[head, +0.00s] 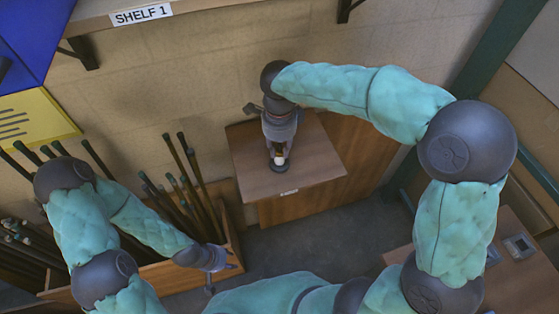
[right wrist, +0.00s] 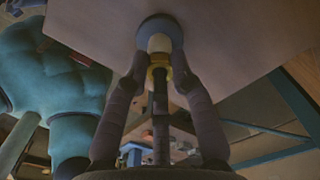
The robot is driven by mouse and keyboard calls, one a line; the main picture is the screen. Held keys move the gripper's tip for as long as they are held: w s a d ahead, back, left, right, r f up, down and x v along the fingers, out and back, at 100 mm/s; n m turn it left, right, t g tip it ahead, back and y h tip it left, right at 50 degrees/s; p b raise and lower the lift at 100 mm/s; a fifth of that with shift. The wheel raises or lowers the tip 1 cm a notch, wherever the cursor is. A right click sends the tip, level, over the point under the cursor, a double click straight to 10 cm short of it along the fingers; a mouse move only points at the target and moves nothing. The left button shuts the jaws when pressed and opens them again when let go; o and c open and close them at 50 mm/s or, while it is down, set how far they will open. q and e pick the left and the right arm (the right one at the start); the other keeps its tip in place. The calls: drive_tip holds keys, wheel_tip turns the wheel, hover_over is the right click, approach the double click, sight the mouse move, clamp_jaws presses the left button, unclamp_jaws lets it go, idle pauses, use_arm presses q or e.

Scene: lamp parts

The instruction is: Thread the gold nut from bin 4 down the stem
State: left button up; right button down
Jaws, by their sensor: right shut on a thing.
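A white collar (right wrist: 159,43) sits at the foot of the dark stem (right wrist: 160,110), which runs between my right fingers. The gold nut (right wrist: 158,61) is around the stem just above the collar. My right gripper (right wrist: 158,68) is shut on the nut; in the head view it points down over the table (head: 279,148) and hides most of the stem. My left gripper (head: 232,266) is low at the left, by the wooden bin, its fingers too small to read.
The small wooden table (head: 315,160) is otherwise clear. A wooden bin (head: 165,275) with several dark rods stands left of it. A shelf marked SHELF 1 (head: 141,14) hangs on the wall above. Another wooden table (head: 525,270) is at the lower right.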

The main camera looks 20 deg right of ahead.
drive_tip(key=shift+s+f, duration=0.15)
drive_tip(key=shift+f, duration=0.05)
drive_tip(key=shift+m, duration=0.4)
drive_tip(key=c, duration=1.5)
unclamp_jaws()
drive_tip(key=shift+m, duration=0.4)
drive_tip(key=o, duration=0.5)
drive_tip(key=shift+r, duration=0.1)
drive_tip(key=shift+r, duration=0.1)
drive_tip(key=shift+w+r, duration=0.2)
wheel_tip(320, 180, up, 12)
drive_tip(key=shift+s+f, duration=0.1)
drive_tip(key=shift+f, duration=0.15)
